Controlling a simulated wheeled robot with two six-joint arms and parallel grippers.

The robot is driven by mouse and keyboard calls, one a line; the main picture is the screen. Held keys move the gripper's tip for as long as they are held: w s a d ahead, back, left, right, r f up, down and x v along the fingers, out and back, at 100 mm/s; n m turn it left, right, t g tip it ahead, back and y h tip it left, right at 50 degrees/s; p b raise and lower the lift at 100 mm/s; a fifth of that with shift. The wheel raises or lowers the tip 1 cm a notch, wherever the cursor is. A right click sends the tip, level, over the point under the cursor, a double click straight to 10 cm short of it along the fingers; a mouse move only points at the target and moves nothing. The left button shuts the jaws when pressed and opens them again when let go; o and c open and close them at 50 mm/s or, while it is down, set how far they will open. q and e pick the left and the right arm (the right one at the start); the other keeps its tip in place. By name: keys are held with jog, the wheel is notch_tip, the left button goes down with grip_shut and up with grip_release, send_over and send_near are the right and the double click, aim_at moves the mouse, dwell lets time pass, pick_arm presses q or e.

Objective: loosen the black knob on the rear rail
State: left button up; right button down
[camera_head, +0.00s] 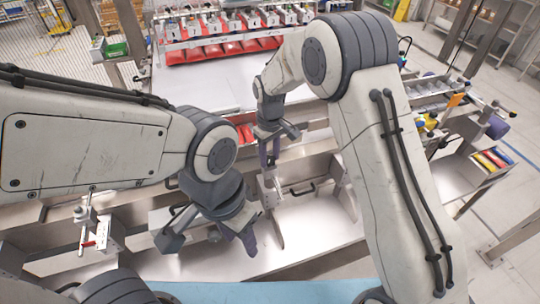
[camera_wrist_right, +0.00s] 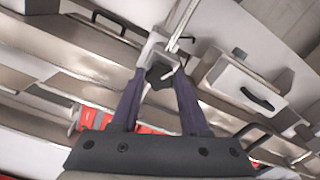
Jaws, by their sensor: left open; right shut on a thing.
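The black knob (camera_wrist_right: 160,76) sits on a grey metal clamp block (camera_wrist_right: 158,52) on a rail, with a thin metal rod running through the block. My right gripper (camera_wrist_right: 158,84) has its purple fingers closed on either side of the knob. In the head view, my right gripper (camera_head: 270,158) reaches down to the clamp block (camera_head: 270,188) at the rear rail; the knob itself is hidden there. My left gripper (camera_head: 209,240) is open and empty, lower and to the left, above the metal trough, apart from the clamp.
A similar clamp with a rod (camera_head: 88,222) stands at the left. Black handles (camera_head: 300,190) show near the right clamp. Red trays (camera_head: 215,50) line the back. A bench with bins (camera_head: 435,95) is at the right. The pale tabletop (camera_head: 200,88) behind is clear.

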aim_at(270, 159)
jog(key=shift+w+r, duration=0.1)
jog(key=shift+c, duration=2)
grip_release()
jog(key=shift+r, duration=0.35)
notch_tip(270, 159, up, 10)
jog(key=b, duration=0.2)
jog(key=shift+f, duration=0.15)
